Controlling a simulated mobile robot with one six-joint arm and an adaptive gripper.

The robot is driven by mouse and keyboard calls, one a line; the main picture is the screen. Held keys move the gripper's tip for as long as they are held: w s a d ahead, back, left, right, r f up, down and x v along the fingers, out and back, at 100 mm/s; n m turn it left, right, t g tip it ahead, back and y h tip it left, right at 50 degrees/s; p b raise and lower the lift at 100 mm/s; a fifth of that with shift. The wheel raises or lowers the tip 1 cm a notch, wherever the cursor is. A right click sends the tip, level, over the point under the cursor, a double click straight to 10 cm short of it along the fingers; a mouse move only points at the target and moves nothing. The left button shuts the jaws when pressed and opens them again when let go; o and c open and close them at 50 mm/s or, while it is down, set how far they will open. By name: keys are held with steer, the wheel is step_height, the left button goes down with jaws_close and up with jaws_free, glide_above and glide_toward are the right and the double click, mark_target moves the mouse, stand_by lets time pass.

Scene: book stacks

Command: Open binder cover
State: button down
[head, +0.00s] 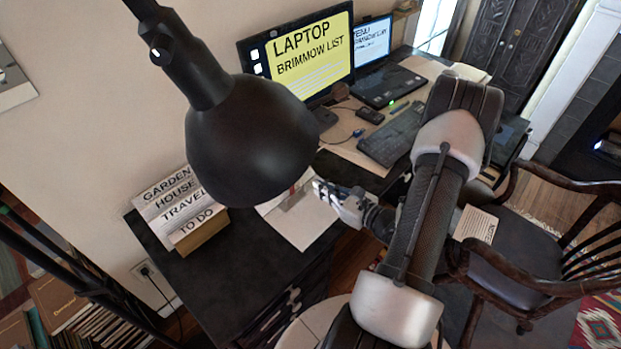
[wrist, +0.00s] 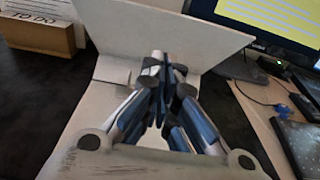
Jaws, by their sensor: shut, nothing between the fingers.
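A pale binder (head: 302,222) lies on the black desk, partly hidden behind the lamp shade and my arm in the head view. In the wrist view its cover (wrist: 165,28) stands raised and tilted at the back, a broad light panel. Its lower part (wrist: 82,125) lies flat on the desk toward the camera. My gripper (head: 318,186) is over the binder. In the wrist view my gripper (wrist: 160,60) is shut and empty, its fingertips in front of the raised cover. I cannot tell whether they touch it.
A black lamp shade (head: 250,140) hangs close left of my gripper. A box of labelled cards (head: 180,208) stands at the desk's left. A monitor (head: 300,52), laptop (head: 385,85) and keyboard (head: 392,135) are behind. A wooden chair (head: 520,250) is at right. The desk's front left (head: 215,275) is clear.

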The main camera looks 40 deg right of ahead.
steer(key=w, duration=0.1)
steer(key=w+r, duration=0.1)
steer(key=w, duration=0.1)
steer(key=w+r, duration=0.1)
steer(key=shift+w+a+b, duration=0.2)
steer(key=shift+w+b, duration=0.1)
steer(key=shift+b, duration=0.05)
steer(key=shift+w+a+r+g+p, duration=0.1)
steer(key=shift+w+r+g+p, duration=0.3)
steer(key=shift+w+p, duration=0.45)
steer(key=shift+w+a+r+g+p, duration=0.1)
steer(key=shift+w+r+g+p, duration=0.35)
steer(key=shift+w, duration=0.6)
steer(key=shift+w+a+r+g+p, duration=0.15)
steer(key=shift+w+g+p, duration=0.3)
steer(key=shift+w+p, duration=0.45)
steer(key=shift+d, duration=0.1)
